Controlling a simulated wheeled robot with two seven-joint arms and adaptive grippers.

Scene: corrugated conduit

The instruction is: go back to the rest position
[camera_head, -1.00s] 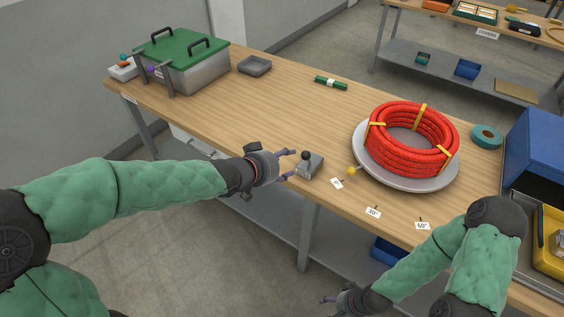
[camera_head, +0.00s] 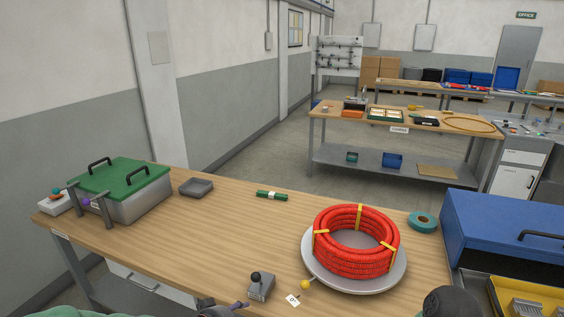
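My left gripper (camera_head: 228,309) shows only in part at the bottom edge, just below and left of the small grey block with a black knob (camera_head: 262,285). Its fingers look apart from the block, but most of the hand is cut off, so its opening cannot be judged. My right gripper is out of the frame; only a dark rounded part of my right arm shows at the bottom right. The red corrugated conduit coil (camera_head: 356,243), tied with yellow bands, lies on the round grey turntable (camera_head: 398,280) on the workbench (camera_head: 215,225).
A steel box with a green lid (camera_head: 122,190) stands at the bench's left end, near a grey tray (camera_head: 196,187). The bench middle is clear. Another bench (camera_head: 400,125) stands behind.

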